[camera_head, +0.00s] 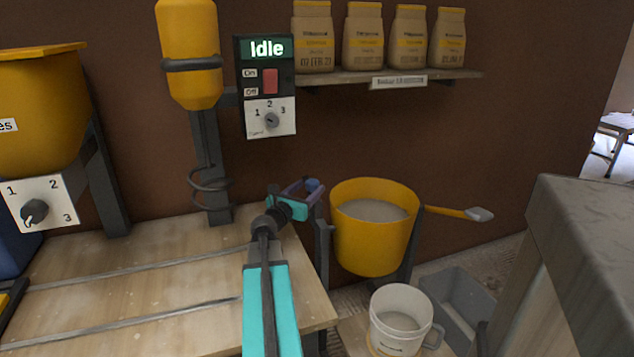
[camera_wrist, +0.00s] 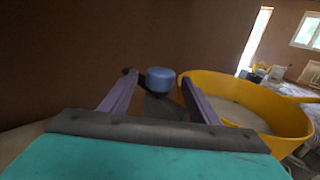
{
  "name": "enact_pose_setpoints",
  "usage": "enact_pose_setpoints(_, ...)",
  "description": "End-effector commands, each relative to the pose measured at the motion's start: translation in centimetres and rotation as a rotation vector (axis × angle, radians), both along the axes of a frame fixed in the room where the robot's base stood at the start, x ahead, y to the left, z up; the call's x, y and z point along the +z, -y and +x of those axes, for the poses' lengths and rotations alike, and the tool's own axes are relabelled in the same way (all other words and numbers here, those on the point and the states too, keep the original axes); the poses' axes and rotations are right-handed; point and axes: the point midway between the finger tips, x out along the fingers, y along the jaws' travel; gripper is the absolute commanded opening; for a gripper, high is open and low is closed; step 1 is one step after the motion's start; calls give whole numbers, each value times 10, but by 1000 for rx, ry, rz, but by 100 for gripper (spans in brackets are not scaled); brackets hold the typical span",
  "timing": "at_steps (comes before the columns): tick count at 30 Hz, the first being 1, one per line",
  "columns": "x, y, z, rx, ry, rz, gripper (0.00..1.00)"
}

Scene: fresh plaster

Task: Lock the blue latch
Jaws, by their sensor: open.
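The blue latch (camera_wrist: 160,80) is a short blue cylinder-like knob beside the yellow bucket. In the wrist view it sits between the tips of my gripper (camera_wrist: 152,92), with a finger on either side. In the head view my gripper (camera_head: 305,190) is at the left rim of the yellow bucket (camera_head: 362,246), and the blue latch (camera_head: 313,184) shows only as a small blue patch near the fingertips. The fingers are open. I cannot tell whether either finger touches the latch. The bucket stands upright in a dark frame and holds grey material.
A wooden table (camera_head: 130,290) with metal rails lies at left. A mixer (camera_head: 190,50) and an "Idle" control box (camera_head: 266,85) are above it. A white bucket (camera_head: 400,318) and grey tub (camera_head: 460,300) stand below the yellow bucket. A grey-topped block (camera_head: 590,210) is at right.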

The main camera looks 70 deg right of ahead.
Motion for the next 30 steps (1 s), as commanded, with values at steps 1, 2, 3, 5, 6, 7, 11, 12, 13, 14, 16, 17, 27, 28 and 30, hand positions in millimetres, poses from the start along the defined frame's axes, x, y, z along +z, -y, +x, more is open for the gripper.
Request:
enact_pose_setpoints(1,-1,7,0,0,0,0,56)
enact_pose_setpoints(2,-1,10,0,0,0,0,56)
enact_pose_setpoints(3,-1,14,0,0,0,0,56)
enact_pose_setpoints(5,-1,20,-2,0,0,0,56)
enact_pose_setpoints(6,-1,24,-2,-1,0,0,56)
enact_pose_setpoints(7,-1,27,-3,-1,0,0,56)
enact_pose_setpoints(11,-1,40,-4,1,0,0,56)
enact_pose_setpoints(12,-1,44,-4,1,0,0,56)
enact_pose_setpoints(13,-1,47,-4,1,0,0,56)
enact_pose_setpoints(14,0,50,-5,1,0,0,56)
enact_pose_setpoints(16,0,56,-6,0,0,0,56)
enact_pose_setpoints(17,0,58,-6,0,0,0,56)
enact_pose_setpoints(27,0,72,-8,3,0,0,56)
enact_pose_setpoints(28,0,72,-8,3,0,0,56)
enact_pose_setpoints(30,0,72,-8,3,0,0,56)
